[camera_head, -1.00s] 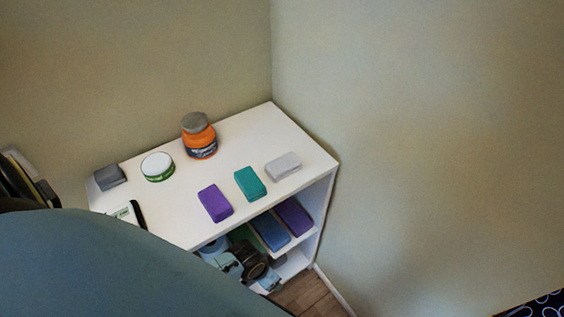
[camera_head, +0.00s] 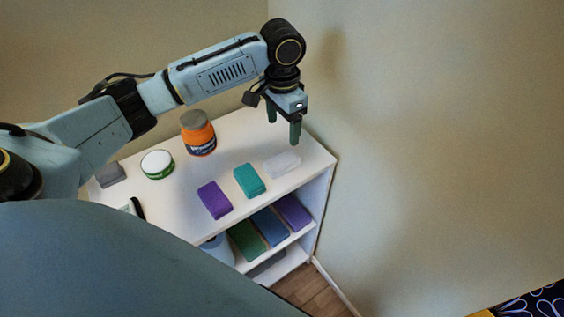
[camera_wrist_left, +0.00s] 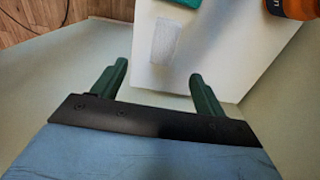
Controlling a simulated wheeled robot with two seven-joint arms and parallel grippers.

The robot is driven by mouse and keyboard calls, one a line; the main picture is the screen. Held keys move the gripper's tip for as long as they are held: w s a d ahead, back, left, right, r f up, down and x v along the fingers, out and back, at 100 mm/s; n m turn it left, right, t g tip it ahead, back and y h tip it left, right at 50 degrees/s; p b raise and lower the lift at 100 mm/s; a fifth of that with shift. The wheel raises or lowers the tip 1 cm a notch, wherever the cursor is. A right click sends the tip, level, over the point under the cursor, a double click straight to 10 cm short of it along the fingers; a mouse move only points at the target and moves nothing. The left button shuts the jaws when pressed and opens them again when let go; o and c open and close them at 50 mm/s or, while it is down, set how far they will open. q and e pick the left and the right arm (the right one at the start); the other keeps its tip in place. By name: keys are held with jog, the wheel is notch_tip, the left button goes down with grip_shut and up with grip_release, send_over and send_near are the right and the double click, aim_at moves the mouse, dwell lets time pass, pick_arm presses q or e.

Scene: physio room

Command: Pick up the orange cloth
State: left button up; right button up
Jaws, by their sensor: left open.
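I see no orange cloth in either view. The orange thing on the white shelf unit (camera_head: 262,133) is a jar (camera_head: 199,137) with a grey lid, standing upright at the back. Its edge also shows at the top right of the left wrist view (camera_wrist_left: 290,8). My left gripper (camera_head: 284,130) is open and empty, pointing down over the right back part of the top. In the left wrist view its fingers (camera_wrist_left: 158,70) are apart, with a pale block (camera_wrist_left: 165,42) beyond them. My right gripper is not in view.
On the top are a purple block (camera_head: 214,200), a teal block (camera_head: 249,180), the pale block (camera_head: 282,164), a white-lidded tub (camera_head: 157,163) and a grey block (camera_head: 110,174). Green, blue and purple pieces (camera_head: 293,211) lie on the shelf below. Walls close in behind and right.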

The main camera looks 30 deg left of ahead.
aim_at(282, 159)
pick_arm(q)
jog(key=f, duration=0.4)
jog(key=f+b, duration=0.1)
jog(key=f, duration=0.7)
jog(key=shift+w+a+f+b, duration=0.2)
jog(key=shift+w+a+b, duration=0.1)
jog(key=c, duration=1.1)
notch_tip(282, 159, up, 10)
jog(key=shift+r+p, duration=0.1)
jog(key=shift+p, duration=0.5)
